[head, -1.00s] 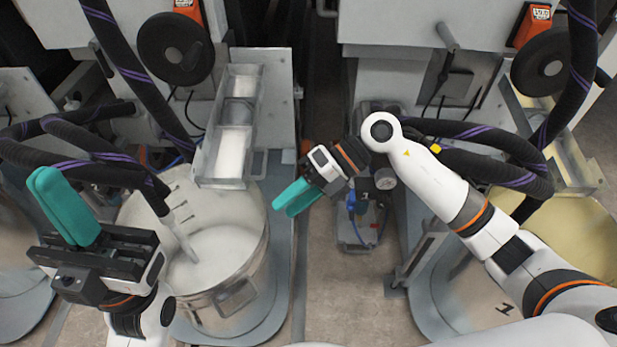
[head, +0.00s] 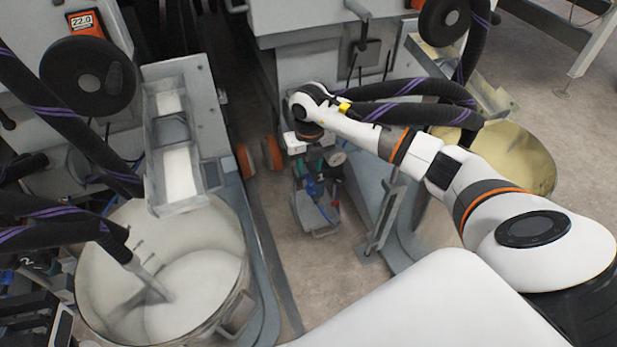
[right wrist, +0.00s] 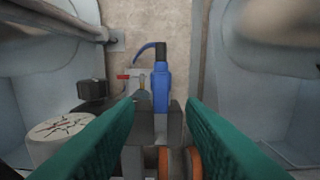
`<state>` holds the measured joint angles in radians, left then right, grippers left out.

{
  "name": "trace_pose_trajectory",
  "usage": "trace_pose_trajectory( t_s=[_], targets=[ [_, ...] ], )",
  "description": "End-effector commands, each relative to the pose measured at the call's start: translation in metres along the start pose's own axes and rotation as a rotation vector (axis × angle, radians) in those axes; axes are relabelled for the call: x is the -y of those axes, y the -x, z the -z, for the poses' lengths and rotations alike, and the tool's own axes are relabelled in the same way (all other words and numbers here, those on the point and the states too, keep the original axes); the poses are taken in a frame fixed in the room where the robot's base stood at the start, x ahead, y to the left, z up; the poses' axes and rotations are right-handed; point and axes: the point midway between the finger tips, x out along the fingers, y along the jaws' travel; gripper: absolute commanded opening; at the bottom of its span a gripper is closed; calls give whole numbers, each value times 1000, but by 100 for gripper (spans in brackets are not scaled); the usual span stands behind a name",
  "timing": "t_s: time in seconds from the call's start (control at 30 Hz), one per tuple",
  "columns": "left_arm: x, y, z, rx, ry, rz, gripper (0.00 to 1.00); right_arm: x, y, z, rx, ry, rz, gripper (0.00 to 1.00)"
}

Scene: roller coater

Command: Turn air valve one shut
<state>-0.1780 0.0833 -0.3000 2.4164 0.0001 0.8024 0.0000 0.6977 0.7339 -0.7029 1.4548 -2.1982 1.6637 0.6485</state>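The air unit marked 1 (head: 320,178) stands low between the two machines, with a blue part (head: 325,213), a hose and a round gauge (head: 337,158). The right wrist view shows the blue body (right wrist: 161,86), a small red handle (right wrist: 130,76) to its left, which looks like the valve's lever, and the white gauge (right wrist: 60,136). My right gripper (head: 308,165) points down over this unit. Its teal fingers (right wrist: 162,118) are apart, with grey and black parts seen between them; contact cannot be told. The left gripper's fingers are outside the view.
A drum of white liquid (head: 200,270) stands at the left below a metal trough (head: 172,135). Orange casters (head: 272,152) stand left of my right gripper. Black hoses (head: 410,112) and a yellowish drum (head: 500,160) are at the right. Bare floor (head: 290,245) lies between.

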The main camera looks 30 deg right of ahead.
Motion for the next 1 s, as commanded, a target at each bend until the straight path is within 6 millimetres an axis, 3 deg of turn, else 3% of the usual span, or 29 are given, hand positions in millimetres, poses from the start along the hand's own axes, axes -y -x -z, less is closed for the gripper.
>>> trace_pose_trajectory(
  t_s=[0.03,0.2,0.57,0.8,1.0],
  targets=[
    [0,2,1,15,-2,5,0,0,-12,0,1,-1,1,36],
    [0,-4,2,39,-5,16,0,0,-27,0,1,-1,1,36],
    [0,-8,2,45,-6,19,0,0,-30,0,0,0,1,36],
    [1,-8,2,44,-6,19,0,0,-30,0,0,0,1,0],
    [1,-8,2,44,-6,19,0,0,-30,0,0,0,1,0]
  ],
)
